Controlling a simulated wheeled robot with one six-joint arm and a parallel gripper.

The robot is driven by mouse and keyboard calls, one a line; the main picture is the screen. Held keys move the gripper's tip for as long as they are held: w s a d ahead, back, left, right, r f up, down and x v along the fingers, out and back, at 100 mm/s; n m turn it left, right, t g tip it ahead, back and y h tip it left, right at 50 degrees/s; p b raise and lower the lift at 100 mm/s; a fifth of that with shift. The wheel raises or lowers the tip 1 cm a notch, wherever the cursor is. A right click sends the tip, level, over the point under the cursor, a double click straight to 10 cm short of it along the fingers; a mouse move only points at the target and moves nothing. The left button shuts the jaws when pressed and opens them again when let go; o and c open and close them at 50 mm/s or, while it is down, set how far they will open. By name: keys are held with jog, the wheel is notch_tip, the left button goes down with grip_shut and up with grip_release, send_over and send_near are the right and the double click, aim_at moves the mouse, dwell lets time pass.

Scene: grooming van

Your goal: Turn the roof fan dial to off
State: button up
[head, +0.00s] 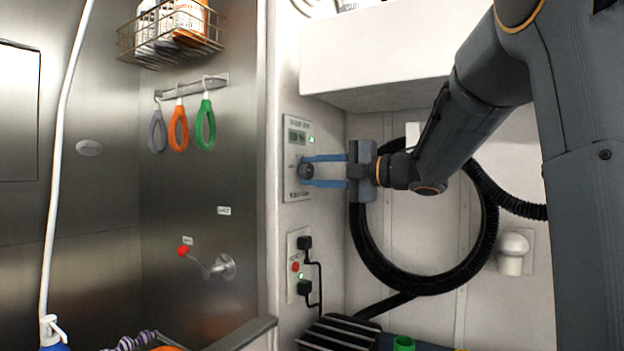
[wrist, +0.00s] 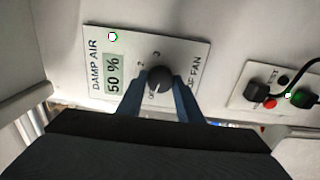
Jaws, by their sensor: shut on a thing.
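The roof fan dial (wrist: 160,78) is a dark round knob on a pale panel (wrist: 101,47), which carries a "DAMP AIR" display reading 50 % and a green light. The panel is also on the white wall in the head view (head: 297,128). My gripper (head: 306,171) reaches in from the right, its two blue fingers closed on either side of the dial (head: 305,171). In the wrist view my gripper (wrist: 160,84) is shut on the dial. The fingers hide part of the panel's lettering, and I cannot tell which mark the dial points at.
Below is a socket panel (head: 292,240) with black plugs and a red button. A black hose (head: 368,262) loops behind my arm. Colored loops (head: 179,130) hang on the metal wall at left, under a wire basket (head: 150,48). A white cabinet (head: 380,50) overhangs above.

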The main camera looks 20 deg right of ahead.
dwell(0.4)
jog(key=o, duration=1)
jog(key=shift+o, duration=0.2)
jog(key=shift+s, duration=0.1)
jog(key=v, duration=0.7)
jog(key=shift+s+d+b, duration=0.3)
jog(key=shift+b, duration=0.15)
